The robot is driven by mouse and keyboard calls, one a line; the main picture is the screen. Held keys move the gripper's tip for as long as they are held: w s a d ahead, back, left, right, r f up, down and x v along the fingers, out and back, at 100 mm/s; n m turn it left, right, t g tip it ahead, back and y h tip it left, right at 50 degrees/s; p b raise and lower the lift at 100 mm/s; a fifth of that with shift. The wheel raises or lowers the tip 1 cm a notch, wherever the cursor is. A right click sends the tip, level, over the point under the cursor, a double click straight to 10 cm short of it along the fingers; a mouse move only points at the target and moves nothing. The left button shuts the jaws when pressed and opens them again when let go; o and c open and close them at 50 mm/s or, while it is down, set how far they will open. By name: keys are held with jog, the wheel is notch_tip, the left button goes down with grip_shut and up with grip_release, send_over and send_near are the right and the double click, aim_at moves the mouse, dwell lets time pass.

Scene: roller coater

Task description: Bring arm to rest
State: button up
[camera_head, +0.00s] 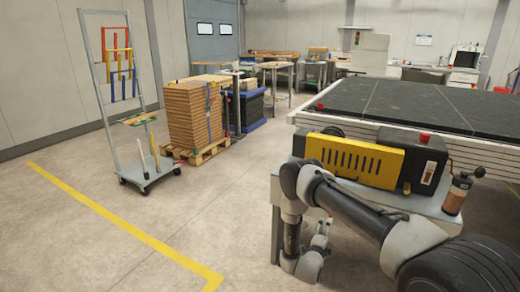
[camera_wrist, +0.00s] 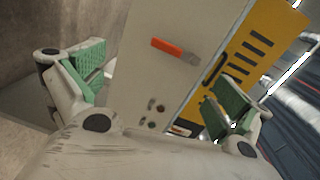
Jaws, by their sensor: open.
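My arm reaches across the lower right of the head view and bends down in front of a machine with a yellow slotted cover (camera_head: 351,158). My gripper shows in the wrist view (camera_wrist: 160,95) with its two green-padded fingers wide apart and nothing between them. Beyond the fingers is a light grey panel (camera_wrist: 180,40) with an orange-red handle or switch (camera_wrist: 175,48) and small knobs. The yellow cover also shows in the wrist view (camera_wrist: 250,55), close to the right finger. I cannot tell whether that finger touches it.
A long table with a dark top (camera_head: 400,103) stands behind the machine. A brown-bodied bottle-like item (camera_head: 456,195) stands at the machine's right end. A wheeled rack (camera_head: 140,165) and a pallet of stacked boards (camera_head: 195,115) stand at left. The floor left of the arm is clear.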

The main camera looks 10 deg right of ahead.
jog(key=s+a+f+n+g+y, duration=0.1)
jog(key=s+f+n+g+y, duration=0.15)
jog(key=f, duration=0.35)
jog(key=s+a+f+n+g+y, duration=0.2)
jog(key=s+f+n+g, duration=0.15)
jog(key=f, duration=0.25)
jog(key=s+a+n+g+y, duration=0.2)
jog(key=a+n+g+y, duration=0.1)
jog(key=a+n, duration=0.1)
jog(key=s+a+r+n+g+y, duration=0.2)
jog(key=s+r+n+g, duration=0.15)
jog(key=r, duration=0.85)
jog(key=s+a+r+n+g+y, duration=0.1)
jog(key=s+a+r+n+g, duration=0.3)
jog(key=r, duration=0.8)
jog(key=s+d+r+n+t, duration=0.2)
jog(key=s+d+r, duration=0.2)
jog(key=r, duration=0.9)
jog(key=s+d+r+n+t, duration=0.2)
jog(key=s+d+r, duration=0.2)
jog(key=s+r, duration=0.7)
jog(key=s+d+r+n+t, duration=0.2)
jog(key=s+d+r, duration=0.2)
jog(key=r, duration=1.3)
jog(key=s+h, duration=0.1)
jog(key=s, duration=0.2)
jog(key=shift+s+d+t, duration=0.25)
jog(key=shift+d+t, duration=0.1)
jog(key=shift+d, duration=0.05)
